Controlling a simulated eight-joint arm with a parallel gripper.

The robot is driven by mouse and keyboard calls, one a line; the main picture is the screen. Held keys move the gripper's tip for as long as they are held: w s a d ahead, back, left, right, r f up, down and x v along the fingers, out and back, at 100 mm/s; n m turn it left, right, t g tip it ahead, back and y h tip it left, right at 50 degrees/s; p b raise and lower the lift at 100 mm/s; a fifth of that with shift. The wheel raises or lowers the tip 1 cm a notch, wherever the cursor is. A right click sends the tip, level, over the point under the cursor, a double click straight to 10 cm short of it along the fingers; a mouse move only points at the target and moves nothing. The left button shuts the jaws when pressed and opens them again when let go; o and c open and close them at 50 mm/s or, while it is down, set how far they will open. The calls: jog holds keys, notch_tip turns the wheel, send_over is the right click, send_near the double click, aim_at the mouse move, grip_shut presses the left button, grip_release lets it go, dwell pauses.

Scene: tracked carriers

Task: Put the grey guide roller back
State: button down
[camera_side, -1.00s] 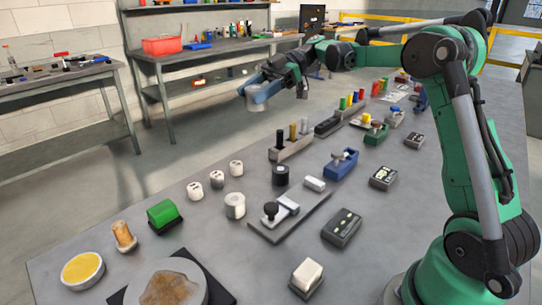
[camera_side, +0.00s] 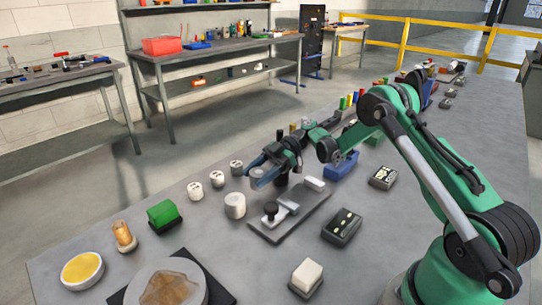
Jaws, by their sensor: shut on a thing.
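My gripper (camera_side: 262,171) has blue jaws and is shut on a small grey round piece, the grey guide roller (camera_side: 259,181). It holds the roller in the air over the middle of the bench, just above and right of a pale grey cylinder (camera_side: 235,206). The jaws cover part of the roller. A flat fixture plate (camera_side: 272,234) with a black knob and a light bar lies below and to the right of the gripper. A black cylinder behind the gripper is partly hidden by it.
Several small white marked cylinders (camera_side: 217,179) stand left of the gripper. A green block (camera_side: 164,215), an amber piece (camera_side: 123,236) and a yellow-topped dish (camera_side: 83,270) are at front left. A dark box (camera_side: 342,227) and a blue holder (camera_side: 342,165) lie to the right.

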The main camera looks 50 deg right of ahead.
jog(key=shift+f, duration=0.2)
jog(key=shift+f, duration=0.5)
jog(key=shift+f, duration=0.1)
jog(key=shift+c, duration=0.9)
grip_release()
